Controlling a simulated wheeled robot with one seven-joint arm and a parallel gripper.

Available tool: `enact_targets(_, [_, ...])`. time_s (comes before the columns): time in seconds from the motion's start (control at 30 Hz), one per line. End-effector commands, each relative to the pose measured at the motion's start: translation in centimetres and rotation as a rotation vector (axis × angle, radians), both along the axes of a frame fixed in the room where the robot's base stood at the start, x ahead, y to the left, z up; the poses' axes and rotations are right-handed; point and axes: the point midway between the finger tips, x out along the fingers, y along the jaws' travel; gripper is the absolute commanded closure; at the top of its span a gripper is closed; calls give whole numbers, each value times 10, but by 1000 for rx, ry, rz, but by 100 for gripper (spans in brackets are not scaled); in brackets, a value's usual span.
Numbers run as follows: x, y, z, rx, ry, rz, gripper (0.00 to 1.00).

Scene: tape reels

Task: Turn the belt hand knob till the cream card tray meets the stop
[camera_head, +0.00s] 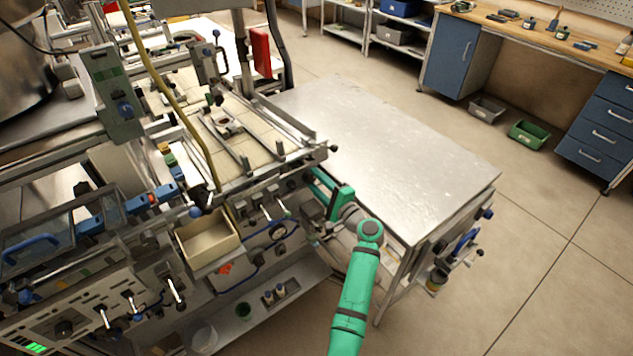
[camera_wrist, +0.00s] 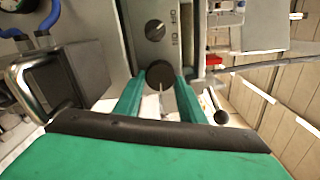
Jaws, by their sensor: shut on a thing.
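My gripper (camera_head: 320,185) is at the right end of the belt machine, below the belt bed (camera_head: 258,150). In the wrist view its two green fingers (camera_wrist: 160,86) are shut on a round black knob (camera_wrist: 160,73), one on each side. The knob is hidden in the head view. A small pale tray-like piece (camera_head: 225,121) with a dark middle lies on the cream belt between rails; I take it for the card tray. I cannot make out the stop clearly, nor whether the tray touches it.
A second black dial (camera_wrist: 155,29) is on the grey panel beyond the gripped knob. A black ball-ended lever (camera_wrist: 220,116) stands close to the right finger. An open cream bin (camera_head: 207,262) hangs at the machine's front.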

Motion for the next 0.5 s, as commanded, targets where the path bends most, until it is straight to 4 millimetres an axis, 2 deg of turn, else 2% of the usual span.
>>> enact_targets(0.03, [1,5,1,15,11,7,86])
enact_targets(0.5, [1,6,1,94,68,7,86])
